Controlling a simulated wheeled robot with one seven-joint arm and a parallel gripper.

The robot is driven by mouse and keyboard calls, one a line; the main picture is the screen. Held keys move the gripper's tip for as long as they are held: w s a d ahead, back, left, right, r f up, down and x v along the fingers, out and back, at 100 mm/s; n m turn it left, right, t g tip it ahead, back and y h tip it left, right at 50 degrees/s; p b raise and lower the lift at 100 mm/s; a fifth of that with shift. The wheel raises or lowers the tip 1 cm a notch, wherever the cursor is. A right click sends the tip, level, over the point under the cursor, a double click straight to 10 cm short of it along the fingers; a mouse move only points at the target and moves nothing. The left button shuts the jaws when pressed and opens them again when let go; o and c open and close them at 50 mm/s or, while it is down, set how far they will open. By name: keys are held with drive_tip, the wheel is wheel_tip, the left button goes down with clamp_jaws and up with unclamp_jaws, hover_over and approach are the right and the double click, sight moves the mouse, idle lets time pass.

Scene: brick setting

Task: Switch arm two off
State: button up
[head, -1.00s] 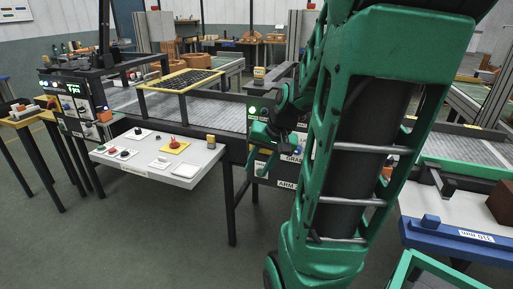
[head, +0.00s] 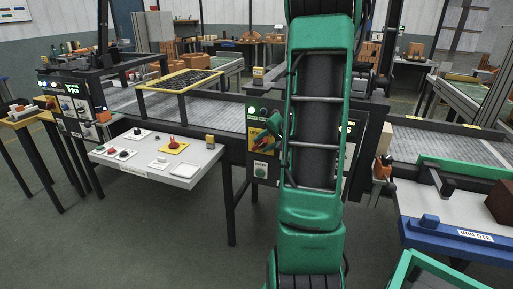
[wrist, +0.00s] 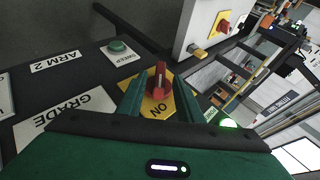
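A red rotary switch (wrist: 159,82) sits on a yellow plate (wrist: 183,103) on the dark panel in the wrist view. The word ON shows at the plate's near side; I cannot tell which setting the switch is at. A white ARM 2 label (wrist: 55,62) lies to the left, beside a green SWEEP button (wrist: 118,47). A GRADE label (wrist: 65,117) is nearer. My gripper (wrist: 160,90) is open, with a finger to each side of the red switch; contact is unclear. In the head view my arm hides most of the panel, but part of the yellow plate (head: 261,141) shows.
A grey control table (head: 190,180) stands left of the panel, with another red switch on a yellow plate (head: 173,145) and several buttons. The conveyor (head: 215,110) runs behind. A blue-edged bench (head: 450,238) is at the right. The front floor is open.

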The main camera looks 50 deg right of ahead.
sight(261, 143)
drive_tip(key=shift+x, duration=1.9)
drive_tip(key=shift+c, duration=0.4)
clamp_jaws()
